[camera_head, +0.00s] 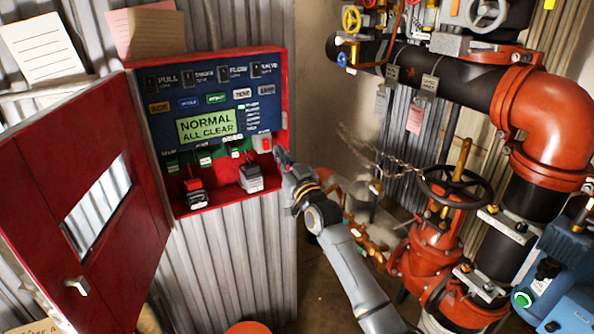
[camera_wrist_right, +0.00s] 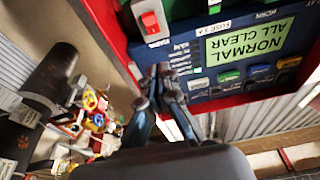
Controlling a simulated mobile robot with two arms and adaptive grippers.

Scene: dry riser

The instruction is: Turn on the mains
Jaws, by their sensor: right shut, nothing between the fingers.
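The open red control panel (camera_head: 288,95) is on the corrugated wall. A white switch plate with a red rocker (camera_head: 263,144) is at its lower right edge, partly close behind my gripper. In the right wrist view the red rocker switch (camera_wrist_right: 150,22) shows at the top, with a small label beside it. I cannot tell which way it is set. My right gripper (camera_head: 281,156) is shut and empty, just right of and below the switch. In the wrist view its fingertips (camera_wrist_right: 160,72) are below the switch, apart from it. My left gripper is not in view.
The green display (camera_head: 207,126) reads "NORMAL ALL CLEAR". The panel's red door (camera_head: 95,200) stands open to the left. Two key-like plugs (camera_head: 250,180) sit along the panel bottom. Orange and black pipes (camera_head: 545,110) and a valve wheel (camera_head: 455,190) stand to the right.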

